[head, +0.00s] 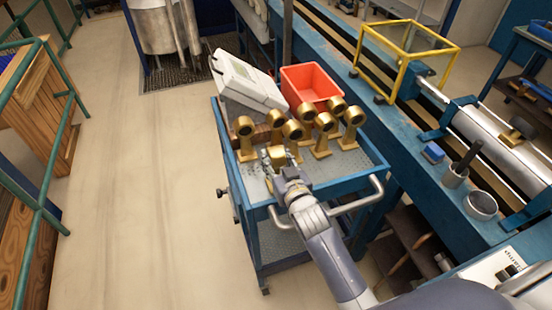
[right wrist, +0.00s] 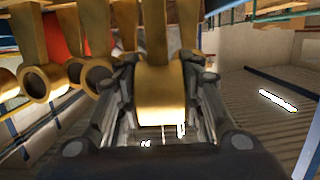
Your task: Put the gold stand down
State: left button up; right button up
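My right gripper (head: 283,172) is over the near part of the blue cart's top (head: 328,183). Its fingers are closed around a gold stand (head: 277,154). In the right wrist view the held gold stand (right wrist: 160,88) fills the space between the two dark fingers (right wrist: 160,100). I cannot tell whether its base touches the cart top. Several other gold stands, such as one at the right (head: 351,128), stand upright on the cart just behind the gripper. My left gripper is not in view.
A red bin (head: 310,86) and a tilted white meter box (head: 246,82) are at the cart's back. The blue testbench (head: 400,125) with a yellow frame (head: 405,48) runs along the right. Bare cart top shows near the front right. The floor at left is clear.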

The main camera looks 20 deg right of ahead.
jog(key=o, duration=0.5)
jog(key=shift+r, duration=0.2)
jog(key=shift+s+f, duration=0.1)
jog(key=shift+f, duration=0.2)
jog(key=s+r, duration=0.1)
jog(key=s, duration=0.3)
jog(key=s+r, duration=0.1)
jog(key=s, duration=0.6)
jog(key=shift+s+d+r, duration=0.2)
jog(key=shift+s+r, duration=0.15)
jog(key=shift+r, duration=0.05)
